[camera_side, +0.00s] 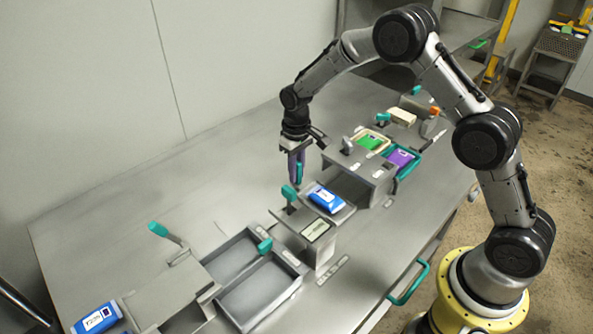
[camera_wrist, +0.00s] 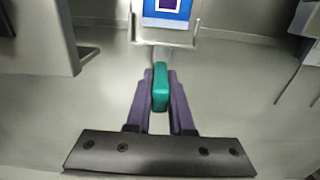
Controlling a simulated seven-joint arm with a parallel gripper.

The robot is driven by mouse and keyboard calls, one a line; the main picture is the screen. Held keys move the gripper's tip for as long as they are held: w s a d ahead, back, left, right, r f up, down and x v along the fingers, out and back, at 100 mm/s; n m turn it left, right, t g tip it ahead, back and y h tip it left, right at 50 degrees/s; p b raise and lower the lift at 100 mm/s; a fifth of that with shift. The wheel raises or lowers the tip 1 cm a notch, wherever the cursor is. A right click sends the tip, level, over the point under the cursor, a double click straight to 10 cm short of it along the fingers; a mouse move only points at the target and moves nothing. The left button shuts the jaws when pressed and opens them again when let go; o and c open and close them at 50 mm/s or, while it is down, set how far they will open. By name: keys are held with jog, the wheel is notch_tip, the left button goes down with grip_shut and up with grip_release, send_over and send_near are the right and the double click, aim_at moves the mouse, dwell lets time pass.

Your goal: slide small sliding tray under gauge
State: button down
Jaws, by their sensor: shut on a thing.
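The small sliding tray (camera_side: 346,213) carries a blue-and-white pouch (camera_side: 326,198) on top. The pouch also shows cut off at the top of the wrist view (camera_wrist: 167,10). My gripper (camera_side: 298,172) is shut on the tray's teal handle (camera_wrist: 160,92), with a purple finger on each side of it. The tray lies beside the open dark end of a grey housing (camera_side: 380,181), which may be the gauge; I cannot tell for sure. The pouch is out in the open.
Two open bins (camera_side: 233,257) lie at the front left, and another blue pouch (camera_side: 96,318) beyond. Green (camera_side: 369,142) and purple (camera_side: 400,158) packs sit behind. The table's left back is clear.

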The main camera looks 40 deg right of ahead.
jog(key=a, duration=1.3)
jog(key=shift+r, duration=0.1)
jog(key=shift+a, duration=0.1)
jog(key=c, duration=0.9)
grip_release()
jog(key=shift+o, duration=0.5)
notch_tip(320, 180, up, 14)
